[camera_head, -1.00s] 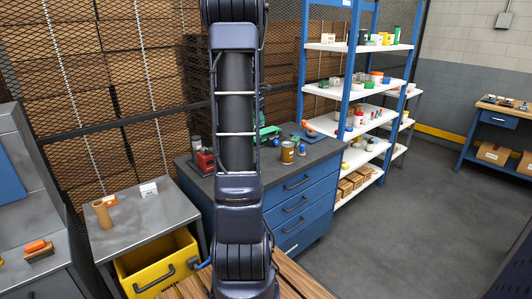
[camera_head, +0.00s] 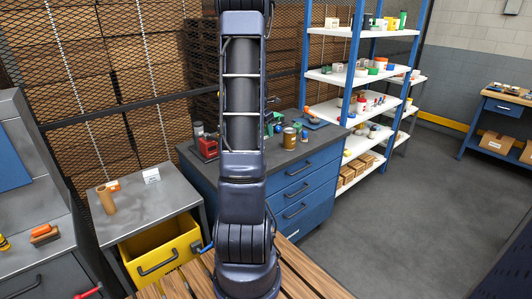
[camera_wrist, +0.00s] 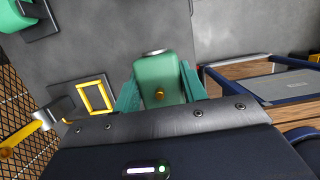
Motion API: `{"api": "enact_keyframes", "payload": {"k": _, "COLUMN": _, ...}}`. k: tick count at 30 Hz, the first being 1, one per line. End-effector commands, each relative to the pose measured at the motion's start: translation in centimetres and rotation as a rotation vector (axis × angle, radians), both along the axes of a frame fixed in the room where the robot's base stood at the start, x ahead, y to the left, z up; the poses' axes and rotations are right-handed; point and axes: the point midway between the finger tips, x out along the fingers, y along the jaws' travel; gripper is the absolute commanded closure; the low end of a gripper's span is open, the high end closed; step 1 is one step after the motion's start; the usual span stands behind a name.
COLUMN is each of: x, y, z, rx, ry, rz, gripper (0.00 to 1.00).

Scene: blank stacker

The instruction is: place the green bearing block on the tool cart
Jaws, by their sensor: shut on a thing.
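In the wrist view my gripper (camera_wrist: 160,92) is shut on the green bearing block (camera_wrist: 158,76), a rounded block with a brass-coloured dot on its face. The teal fingers press its left and right sides. A plain grey surface shows behind the block; I cannot tell the gap to it. In the head view my arm hides the gripper, and I cannot pick out the held block. Two candidates for the tool cart show there: a blue drawer cabinet with a dark top (camera_head: 308,176) and a grey stand (camera_head: 135,213) with an open yellow drawer. I cannot tell which it is.
The cabinet top holds a red device (camera_head: 207,147), a brown can (camera_head: 290,138) and a green item partly behind my arm. The grey stand carries a brown cylinder (camera_head: 107,200). Blue shelving (camera_head: 325,76) stands behind. Floor at right (camera_head: 400,210) is clear.

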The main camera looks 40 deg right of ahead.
Motion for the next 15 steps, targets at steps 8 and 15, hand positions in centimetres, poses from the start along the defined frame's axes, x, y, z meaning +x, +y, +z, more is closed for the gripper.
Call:
{"api": "enact_keyframes", "payload": {"k": 8, "x": 0.1, "y": 0.0, "z": -5.6, "rx": 0.001, "ry": 0.000, "rz": 0.000, "gripper": 1.00}}
{"api": "enact_keyframes", "payload": {"k": 15, "x": 0.0, "y": 0.0, "z": -8.2, "rx": 0.000, "ry": 0.000, "rz": -0.001, "gripper": 1.00}}
